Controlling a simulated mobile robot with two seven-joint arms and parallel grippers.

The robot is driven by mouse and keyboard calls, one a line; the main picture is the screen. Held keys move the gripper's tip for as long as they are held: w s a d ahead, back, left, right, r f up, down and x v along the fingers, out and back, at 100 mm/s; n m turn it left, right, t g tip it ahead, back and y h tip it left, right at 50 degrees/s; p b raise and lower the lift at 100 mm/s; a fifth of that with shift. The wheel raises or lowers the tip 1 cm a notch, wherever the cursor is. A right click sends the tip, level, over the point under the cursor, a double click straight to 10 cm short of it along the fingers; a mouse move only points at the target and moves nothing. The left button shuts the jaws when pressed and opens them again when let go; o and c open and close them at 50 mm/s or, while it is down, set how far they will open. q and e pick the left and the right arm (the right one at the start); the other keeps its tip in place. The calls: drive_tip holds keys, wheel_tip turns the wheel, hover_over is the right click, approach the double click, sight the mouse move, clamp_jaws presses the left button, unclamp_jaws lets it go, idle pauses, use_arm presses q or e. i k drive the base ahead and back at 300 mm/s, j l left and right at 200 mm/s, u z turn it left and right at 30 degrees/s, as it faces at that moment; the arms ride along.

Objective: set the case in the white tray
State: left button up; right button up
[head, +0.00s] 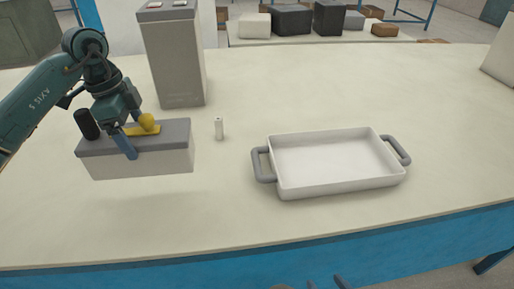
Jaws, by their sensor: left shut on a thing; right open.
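The case is a white box with a grey top (145,163), at the left of the head view. A yellow part (147,126) shows on its top. My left gripper (134,141) is shut on the case from above. A shadow shows below the case, and it appears to be held a little above the table. The white tray (283,188) is shallow and rectangular, with a grey handle at each end. It stands right of the case, apart from it, and looks empty. Only the tips of my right gripper (310,285) show at the bottom edge; it is open.
A tall grey box (176,65) stands behind the case. The pale table (330,95) is clear behind the tray. A pale object (501,58) is at the far right edge.

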sight(326, 155)
drive_tip(key=i+l, duration=0.1)
drive_tip(key=l, duration=0.35)
drive_tip(key=i+l, duration=0.15)
drive_tip(key=l, duration=0.3)
drive_tip(key=i+l, duration=0.1)
drive_tip(key=l, duration=0.35)
drive_tip(key=i+l, duration=0.1)
drive_tip(key=l, duration=0.35)
drive_tip(key=i+l, duration=0.1)
drive_tip(key=l, duration=0.35)
